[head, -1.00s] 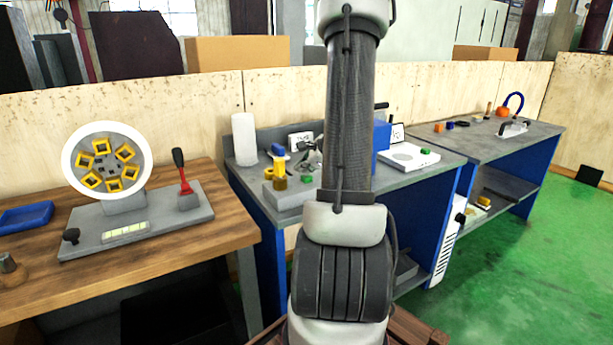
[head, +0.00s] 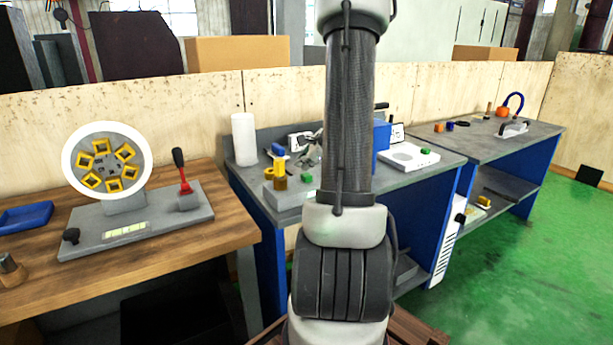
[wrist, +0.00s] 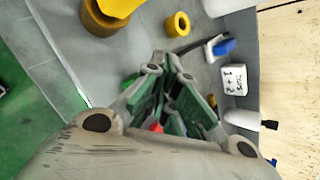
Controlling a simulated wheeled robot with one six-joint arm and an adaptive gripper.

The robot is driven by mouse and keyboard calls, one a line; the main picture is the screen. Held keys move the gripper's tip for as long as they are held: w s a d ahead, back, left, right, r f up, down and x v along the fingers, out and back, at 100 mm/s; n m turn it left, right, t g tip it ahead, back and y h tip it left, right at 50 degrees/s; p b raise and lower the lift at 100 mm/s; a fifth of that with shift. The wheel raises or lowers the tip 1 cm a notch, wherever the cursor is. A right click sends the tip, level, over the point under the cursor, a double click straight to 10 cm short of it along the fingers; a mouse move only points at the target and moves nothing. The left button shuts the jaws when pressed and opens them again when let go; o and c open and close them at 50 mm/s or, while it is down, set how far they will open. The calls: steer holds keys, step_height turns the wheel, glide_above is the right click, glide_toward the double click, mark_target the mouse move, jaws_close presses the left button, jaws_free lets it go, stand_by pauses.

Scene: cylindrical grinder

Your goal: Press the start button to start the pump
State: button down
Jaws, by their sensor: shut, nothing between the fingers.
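My gripper (head: 311,150) is over the middle bench, partly hidden by my own arm in the head view. In the wrist view its fingers (wrist: 172,105) are shut and empty, with green inner faces. A white sign reading "PUMP 1 + 2" (wrist: 233,79) stands to their right, near a blue-topped switch or lever (wrist: 224,47). A small red part (wrist: 156,127) shows beside the fingers. A small green part (head: 307,178) shows on the bench in the head view. I cannot tell which part is the start button, or whether the fingers touch anything.
Yellow parts stand on a grey block (head: 290,195), and a yellow ring (wrist: 177,24) shows in the wrist view. A white cylinder (head: 244,139) stands behind. A blue box (head: 381,137) is right of my arm. A wooden bench (head: 150,250) lies left. Green floor (head: 530,260) is free at right.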

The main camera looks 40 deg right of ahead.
steer(key=shift+r, duration=2.5)
steer(key=s+a+n+g+y, duration=0.3)
steer(key=s+a+n+g, duration=0.2)
steer(key=s+a+n, duration=0.65)
steer(key=s+a+r+n+h, duration=0.1)
steer(key=s+a+r+n, duration=0.3)
steer(key=a+n, duration=0.3)
steer(key=s+a+r+n+h, duration=0.1)
steer(key=s+a+r+n, duration=0.4)
steer(key=n, duration=0.4)
steer(key=shift+s+a+h, duration=0.3)
steer(key=shift+s+a, duration=0.55)
steer(key=shift+a, duration=0.3)
